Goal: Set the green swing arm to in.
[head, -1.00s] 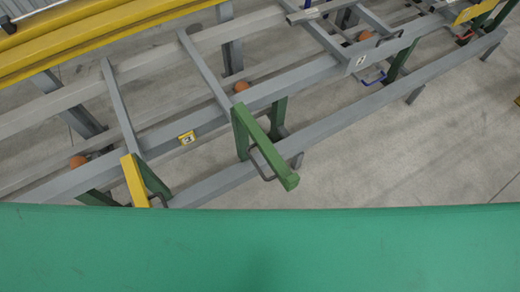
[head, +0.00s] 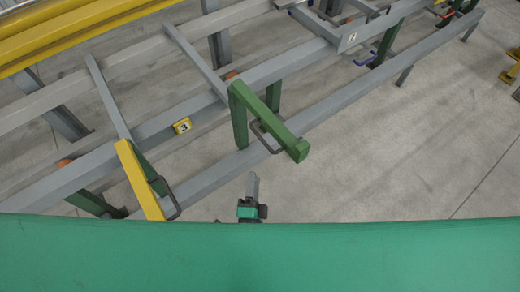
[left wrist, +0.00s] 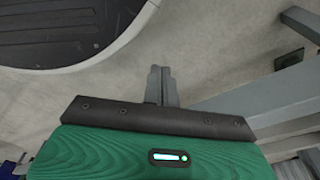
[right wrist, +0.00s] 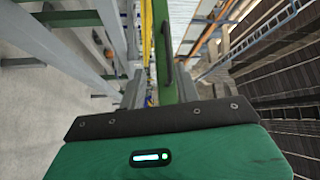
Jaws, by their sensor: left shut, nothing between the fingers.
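The green swing arm (head: 270,120) in the head view is hinged on a green post at the grey frame and sticks out toward the lower right, past the outer rail. A dark loop handle (head: 262,138) hangs on its side. My right gripper (head: 253,178) is just below the arm in the picture, apart from it. In the right wrist view its fingers (right wrist: 158,88) stand apart, with the green arm (right wrist: 164,40) and its dark handle beyond them, nothing visibly gripped. My left gripper (left wrist: 161,72) shows only in the left wrist view, shut and empty above the floor.
A yellow swing arm (head: 138,178) with its own handle is at the left of the green one. Grey rails (head: 330,122) run diagonally. The concrete floor (head: 400,160) at the right is clear.

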